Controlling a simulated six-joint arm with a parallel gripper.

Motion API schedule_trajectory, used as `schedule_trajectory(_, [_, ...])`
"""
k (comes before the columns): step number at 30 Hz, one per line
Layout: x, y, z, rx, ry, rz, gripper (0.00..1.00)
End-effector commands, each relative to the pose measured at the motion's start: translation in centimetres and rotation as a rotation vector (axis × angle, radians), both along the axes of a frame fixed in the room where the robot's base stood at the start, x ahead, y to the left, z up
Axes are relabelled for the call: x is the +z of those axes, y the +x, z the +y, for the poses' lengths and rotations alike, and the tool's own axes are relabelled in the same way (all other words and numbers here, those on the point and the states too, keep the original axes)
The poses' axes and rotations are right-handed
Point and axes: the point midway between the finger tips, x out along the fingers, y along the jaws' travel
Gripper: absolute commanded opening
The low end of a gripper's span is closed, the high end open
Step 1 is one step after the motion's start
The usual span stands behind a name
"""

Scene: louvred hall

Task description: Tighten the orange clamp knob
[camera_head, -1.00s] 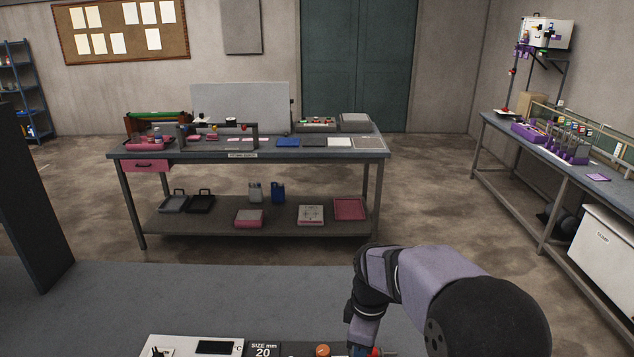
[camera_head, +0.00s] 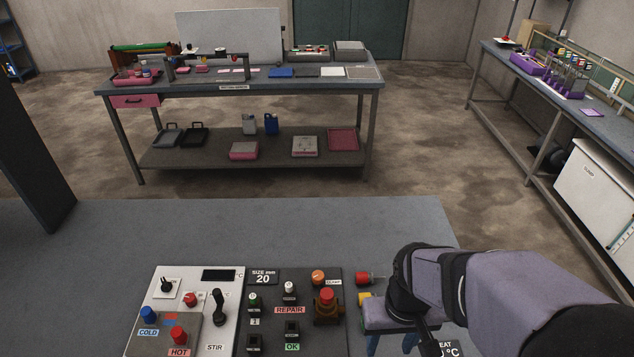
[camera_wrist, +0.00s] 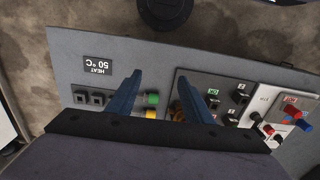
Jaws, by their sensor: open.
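The orange clamp knob (camera_head: 318,277) sits at the upper right of the dark panel (camera_head: 268,335), beside a small label that seems to read CLAMP. Below it is a brass-coloured fitting with a red top (camera_head: 327,307). My gripper (camera_wrist: 160,75) is open in the wrist view, its two blue fingers spread over the bench with nothing between the tips. In the head view its blue fingers point down, to the right of the panel and apart from the knob. I cannot make out the orange knob in the wrist view.
A white panel (camera_head: 228,288) with blue and red knobs lies left of the dark panel. A red knob (camera_head: 363,278) and a yellow block (camera_head: 365,299) are close to my gripper. The grey bench (camera_head: 270,230) is clear behind the panels.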

Motion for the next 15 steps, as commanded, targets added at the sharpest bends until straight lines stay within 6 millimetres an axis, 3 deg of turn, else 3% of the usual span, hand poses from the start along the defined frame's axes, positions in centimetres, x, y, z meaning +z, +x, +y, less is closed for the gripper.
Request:
schedule_trajectory(5, [-0.8,3.3,0.7,0.123,0.027,-0.02,0.47])
schedule_trajectory(15, [-4.4,16.9,4.6,0.692,0.137,-0.146,0.47])
